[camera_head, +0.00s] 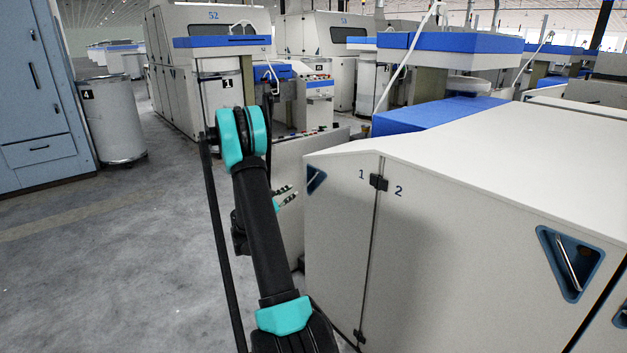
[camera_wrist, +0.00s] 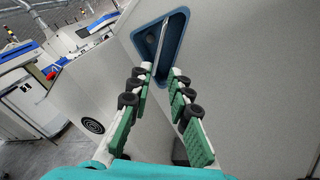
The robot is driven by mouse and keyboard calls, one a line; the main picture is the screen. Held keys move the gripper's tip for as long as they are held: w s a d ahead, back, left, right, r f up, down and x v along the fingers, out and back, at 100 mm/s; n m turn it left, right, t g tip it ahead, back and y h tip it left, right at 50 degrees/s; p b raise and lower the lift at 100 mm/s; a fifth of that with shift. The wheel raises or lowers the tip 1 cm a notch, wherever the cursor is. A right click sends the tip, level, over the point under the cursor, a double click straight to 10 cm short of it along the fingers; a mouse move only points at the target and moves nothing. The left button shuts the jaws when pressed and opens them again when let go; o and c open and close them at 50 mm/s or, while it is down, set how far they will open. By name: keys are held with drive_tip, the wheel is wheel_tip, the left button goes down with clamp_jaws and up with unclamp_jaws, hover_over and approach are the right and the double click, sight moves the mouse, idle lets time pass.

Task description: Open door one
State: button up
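Door one (camera_head: 335,225) is the pale cabinet panel marked 1, and it looks closed beside door 2. Its blue triangular handle recess (camera_head: 316,180) is at the upper left of the panel. In the wrist view the recess (camera_wrist: 150,36) with its light handle bar (camera_wrist: 162,45) is straight ahead at the top centre. My gripper (camera_wrist: 160,72) is open, its green-padded fingers pointing at the lower part of the recess. The bar's lower end lies between the fingertips in the picture; I cannot tell whether they touch it. In the head view my gripper (camera_head: 286,197) is partly hidden behind my arm.
Door 2 (camera_head: 440,255) has its own blue recess (camera_head: 570,262) at right. A black hinge (camera_head: 378,182) sits between the doors. A grey can (camera_head: 112,120) and a blue cabinet (camera_head: 35,100) stand at left. The floor (camera_head: 130,260) left of my arm is clear.

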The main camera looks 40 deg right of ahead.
sight(313, 179)
drive_tip(key=x, duration=1.6)
drive_tip(key=shift+d, duration=0.2)
drive_tip(key=shift+c, duration=0.3)
clamp_jaws()
